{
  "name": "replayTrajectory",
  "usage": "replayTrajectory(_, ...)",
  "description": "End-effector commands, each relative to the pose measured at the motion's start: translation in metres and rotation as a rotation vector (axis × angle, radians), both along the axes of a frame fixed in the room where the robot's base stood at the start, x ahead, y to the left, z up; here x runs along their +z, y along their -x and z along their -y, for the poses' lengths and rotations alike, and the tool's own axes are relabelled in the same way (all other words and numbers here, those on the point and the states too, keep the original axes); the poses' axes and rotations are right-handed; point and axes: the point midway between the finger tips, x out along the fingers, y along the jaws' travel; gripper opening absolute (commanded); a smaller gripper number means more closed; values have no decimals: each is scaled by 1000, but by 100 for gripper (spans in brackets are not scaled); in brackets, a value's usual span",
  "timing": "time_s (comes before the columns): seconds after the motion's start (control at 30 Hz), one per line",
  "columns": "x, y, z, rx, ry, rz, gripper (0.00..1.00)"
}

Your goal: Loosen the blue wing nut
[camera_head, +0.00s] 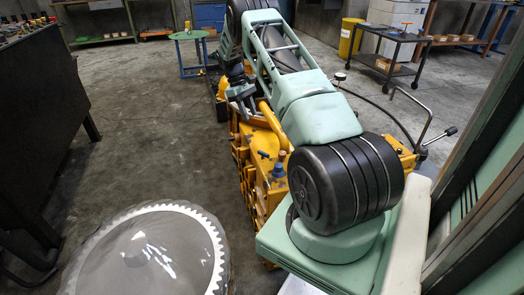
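The yellow transmission housing (243,160) stands in the middle of the view, partly hidden by my mint-green and black arm. A small blue wing-shaped piece (264,155) shows on its near part. A blue-grey knob-like piece (279,170) is just right of it. I cannot tell for sure which of them is the blue wing nut. My gripper (243,104) reaches down at the far part of the housing, apart from both blue pieces in the picture. Its fingertips are too small and dark to tell whether they are open or hold anything.
A round grey cover with a white toothed rim (218,250) is at the lower left. A dark bench (45,100) stands at the left. A small green round table (188,36) and a dark cart (392,38) are behind. The floor between is clear.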

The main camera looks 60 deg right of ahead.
Motion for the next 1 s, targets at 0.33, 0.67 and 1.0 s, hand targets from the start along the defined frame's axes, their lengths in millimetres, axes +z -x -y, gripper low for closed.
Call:
replayTrajectory(0.33, -65, 26, -2, 1, -2, -7, 34)
replayTrajectory(0.67, -125, 52, -3, 1, -2, -6, 34)
replayTrajectory(1.0, -153, 63, -4, 2, 0, -4, 34)
